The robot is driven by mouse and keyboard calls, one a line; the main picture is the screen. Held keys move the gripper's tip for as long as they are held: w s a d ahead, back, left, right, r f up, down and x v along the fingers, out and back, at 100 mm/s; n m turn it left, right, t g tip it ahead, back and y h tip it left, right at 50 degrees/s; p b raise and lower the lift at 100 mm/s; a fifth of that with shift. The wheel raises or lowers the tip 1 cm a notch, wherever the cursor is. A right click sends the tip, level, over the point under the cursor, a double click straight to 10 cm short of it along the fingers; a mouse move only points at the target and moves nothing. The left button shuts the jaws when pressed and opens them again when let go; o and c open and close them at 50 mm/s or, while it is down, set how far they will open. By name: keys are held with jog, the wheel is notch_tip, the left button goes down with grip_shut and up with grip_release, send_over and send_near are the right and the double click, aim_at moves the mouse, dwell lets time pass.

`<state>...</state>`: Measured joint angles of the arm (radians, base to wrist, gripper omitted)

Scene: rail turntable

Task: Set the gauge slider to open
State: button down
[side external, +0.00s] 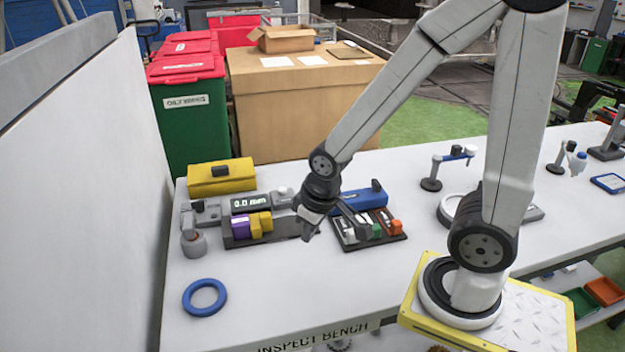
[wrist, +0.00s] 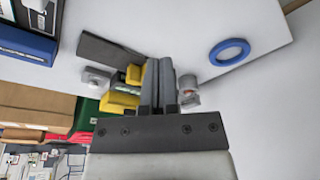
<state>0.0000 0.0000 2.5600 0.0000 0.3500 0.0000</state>
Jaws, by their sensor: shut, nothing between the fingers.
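The gauge (side external: 207,212) stands at the left end of the bench. It has a grey beam and a dark display (side external: 250,204) that seems to read 0.0 mm. A grey block with a knob (side external: 284,195) is at its right end; I cannot tell whether this is the slider. My gripper (side external: 308,232) points down just right of the gauge and hides part of that end. In the wrist view my gripper (wrist: 160,64) is shut and empty, its fingers covering much of the gauge. Contact with the gauge cannot be told.
A dark tray (side external: 283,230) before the gauge bears purple and yellow blocks. Right of it are a second tray (side external: 352,244) with small coloured parts and a blue case (side external: 362,201). A yellow case (side external: 221,178) lies behind. A blue ring (side external: 188,297) lies on clear bench at front left.

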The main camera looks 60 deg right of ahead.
jog(key=c, duration=0.7)
grip_release()
jog(key=shift+w, duration=0.1)
jog(key=o, duration=0.3)
jog(key=shift+w+d, duration=0.1)
jog(key=shift+w, duration=0.15)
jog(key=n+g, duration=0.3)
jog(key=n, duration=0.6)
send_over(265, 214)
notch_tip(265, 214, down, 4)
jog(key=shift+r, duration=0.2)
jog(key=shift+f, duration=0.15)
jog(key=shift+f, duration=3.75)
jog(key=shift+c, duration=0.2)
